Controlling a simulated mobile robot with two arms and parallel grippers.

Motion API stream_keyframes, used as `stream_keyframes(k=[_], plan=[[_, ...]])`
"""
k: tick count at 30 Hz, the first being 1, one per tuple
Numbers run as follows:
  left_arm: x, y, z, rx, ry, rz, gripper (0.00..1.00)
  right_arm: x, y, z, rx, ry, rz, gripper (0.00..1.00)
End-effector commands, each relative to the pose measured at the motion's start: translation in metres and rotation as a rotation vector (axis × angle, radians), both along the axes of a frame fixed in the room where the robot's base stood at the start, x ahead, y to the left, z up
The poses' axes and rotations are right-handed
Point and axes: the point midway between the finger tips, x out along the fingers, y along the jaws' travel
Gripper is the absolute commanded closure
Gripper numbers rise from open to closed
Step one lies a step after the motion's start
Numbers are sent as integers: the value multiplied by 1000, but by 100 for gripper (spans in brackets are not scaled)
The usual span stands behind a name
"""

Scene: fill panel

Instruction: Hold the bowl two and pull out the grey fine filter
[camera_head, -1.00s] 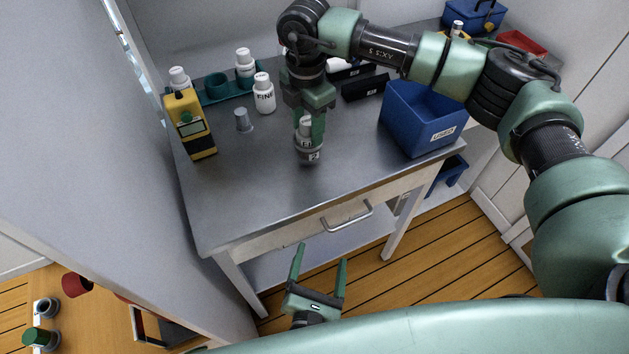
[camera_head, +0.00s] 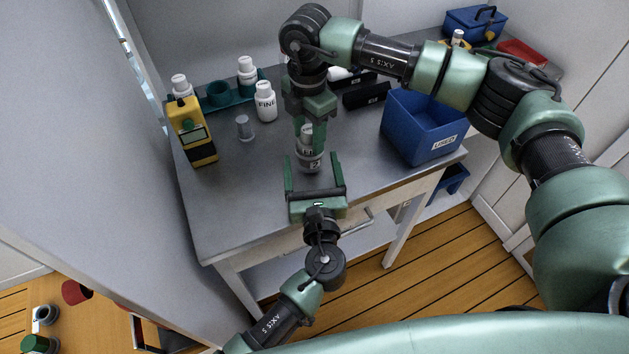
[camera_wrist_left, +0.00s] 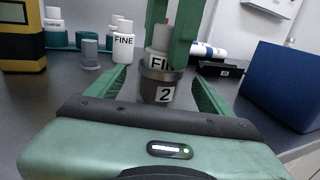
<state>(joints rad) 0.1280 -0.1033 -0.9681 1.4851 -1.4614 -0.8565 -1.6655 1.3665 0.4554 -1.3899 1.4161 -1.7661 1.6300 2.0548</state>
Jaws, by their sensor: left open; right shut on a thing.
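Bowl two (camera_head: 312,163), a dark cup with a white "2" label, stands upright on the grey bench top. It also shows in the left wrist view (camera_wrist_left: 157,91). A pale filter (camera_wrist_left: 159,64), its label partly hidden and starting "FI", sits in the bowl's top. My right gripper (camera_head: 309,134) comes down from above and is shut on the filter. My left gripper (camera_head: 312,160) is open and points at the bowl from the front.
A blue "USED" bin (camera_head: 424,127) stands to the right. The bench's front edge runs below my left gripper.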

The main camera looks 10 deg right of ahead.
Motion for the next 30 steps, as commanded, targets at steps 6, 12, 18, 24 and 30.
stream_keyframes(k=[6, 12, 18, 24, 30], plan=[[35, -5, 0, 2, -1, 0, 19, 0, 0, 0, 0, 0, 0, 97], [49, -6, 0, 0, 1, -1, 19, 0, 0, 0, 0, 0, 0, 97], [52, -6, -1, 0, 1, -1, 19, 0, 0, 0, 0, 0, 0, 97], [51, -6, -1, 0, 1, -1, 44, 0, 0, 0, 0, -1, 0, 97], [51, -6, -1, 1, 1, -1, 89, 0, 0, 0, 0, -1, 0, 97]])
